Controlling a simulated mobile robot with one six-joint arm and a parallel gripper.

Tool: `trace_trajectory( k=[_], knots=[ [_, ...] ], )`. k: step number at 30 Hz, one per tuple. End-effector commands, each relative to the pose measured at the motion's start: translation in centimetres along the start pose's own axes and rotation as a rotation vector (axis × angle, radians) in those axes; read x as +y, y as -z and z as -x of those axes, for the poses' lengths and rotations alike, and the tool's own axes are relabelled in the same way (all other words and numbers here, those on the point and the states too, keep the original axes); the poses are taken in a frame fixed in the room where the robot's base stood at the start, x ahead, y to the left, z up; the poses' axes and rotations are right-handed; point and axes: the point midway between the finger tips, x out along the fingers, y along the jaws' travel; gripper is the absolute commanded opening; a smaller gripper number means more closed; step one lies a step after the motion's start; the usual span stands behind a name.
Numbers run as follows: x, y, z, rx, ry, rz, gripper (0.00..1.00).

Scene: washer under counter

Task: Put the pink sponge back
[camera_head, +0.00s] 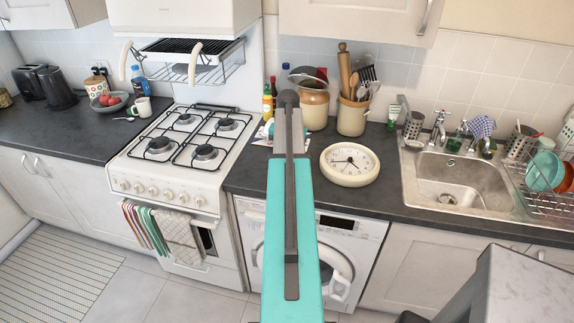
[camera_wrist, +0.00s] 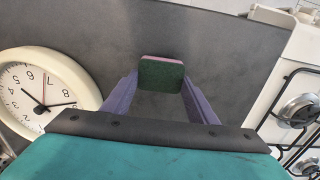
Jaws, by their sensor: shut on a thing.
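The pink sponge (camera_wrist: 162,60) shows in the wrist view with a dark green scouring face towards the camera and a thin pink edge along its top. It sits between the tips of the two purple fingers of my gripper (camera_wrist: 161,82), which is shut on it. The dark worktop lies behind the sponge; I cannot tell how high above it the sponge is. In the head view my turquoise arm hides the gripper and the sponge.
A round cream clock (camera_head: 350,164) lies on the counter beside my arm; it also shows in the wrist view (camera_wrist: 38,92). Jars and a utensil pot (camera_head: 352,117) stand behind. The gas hob (camera_head: 190,140) is left; the sink (camera_head: 455,185) and dish rack (camera_head: 545,190) are right.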

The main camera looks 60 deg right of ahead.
Motion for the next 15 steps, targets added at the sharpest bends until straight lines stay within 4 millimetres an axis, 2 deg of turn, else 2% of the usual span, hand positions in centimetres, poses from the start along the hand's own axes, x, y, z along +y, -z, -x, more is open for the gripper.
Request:
trace_trajectory(
  k=[7, 15],
  knots=[
    [0.0, 0.0, -1.6, 0.0, 0.0, 0.0, 0.35],
    [0.0, 0.0, -2.0, 0.001, 0.0, 0.0, 0.35]
  ],
)
